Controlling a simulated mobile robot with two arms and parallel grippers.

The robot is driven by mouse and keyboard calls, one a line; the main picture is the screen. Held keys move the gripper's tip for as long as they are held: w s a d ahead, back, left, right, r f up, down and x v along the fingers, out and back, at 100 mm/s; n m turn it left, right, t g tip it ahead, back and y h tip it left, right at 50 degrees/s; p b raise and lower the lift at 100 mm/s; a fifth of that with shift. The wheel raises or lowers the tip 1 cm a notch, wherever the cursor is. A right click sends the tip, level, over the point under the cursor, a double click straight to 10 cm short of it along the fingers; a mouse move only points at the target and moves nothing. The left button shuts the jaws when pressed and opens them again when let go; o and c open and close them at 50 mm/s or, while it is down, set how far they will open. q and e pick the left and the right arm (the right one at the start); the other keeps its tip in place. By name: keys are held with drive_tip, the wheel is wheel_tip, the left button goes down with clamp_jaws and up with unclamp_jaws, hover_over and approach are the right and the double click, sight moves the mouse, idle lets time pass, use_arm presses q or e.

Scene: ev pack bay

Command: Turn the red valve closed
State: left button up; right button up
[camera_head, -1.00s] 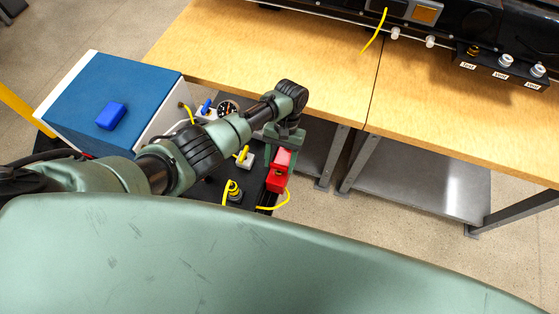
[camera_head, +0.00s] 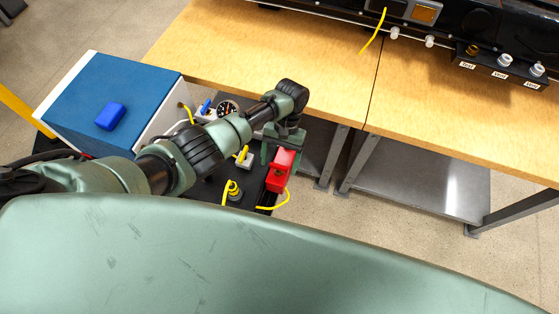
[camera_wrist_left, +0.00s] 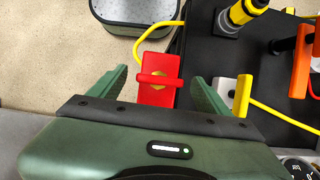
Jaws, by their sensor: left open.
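The red valve (camera_head: 280,172) is a red block with a red bar handle near the right edge of the dark cart top. In the left wrist view, the red valve (camera_wrist_left: 156,97) shows its bar lying crosswise over a brass centre. My left gripper (camera_head: 281,153) is above the block. In the wrist view, the left gripper (camera_wrist_left: 156,77) is open, with one green finger on each side of the valve and visible gaps to the bar. Whether the fingers are level with the bar is hard to tell. My right gripper is not in view.
A yellow-handled valve (camera_wrist_left: 243,95) and an orange-handled valve (camera_wrist_left: 301,60) stand to the right in the wrist view. A yellow and black fitting (camera_head: 234,191) with a yellow hose is close by. A blue-topped box (camera_head: 110,85) and a wooden bench (camera_head: 330,75) border the cart.

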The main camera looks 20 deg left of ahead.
use_arm(q)
drive_tip(key=v, duration=0.7)
drive_tip(key=shift+r+b, duration=0.35)
drive_tip(key=shift+f, duration=0.1)
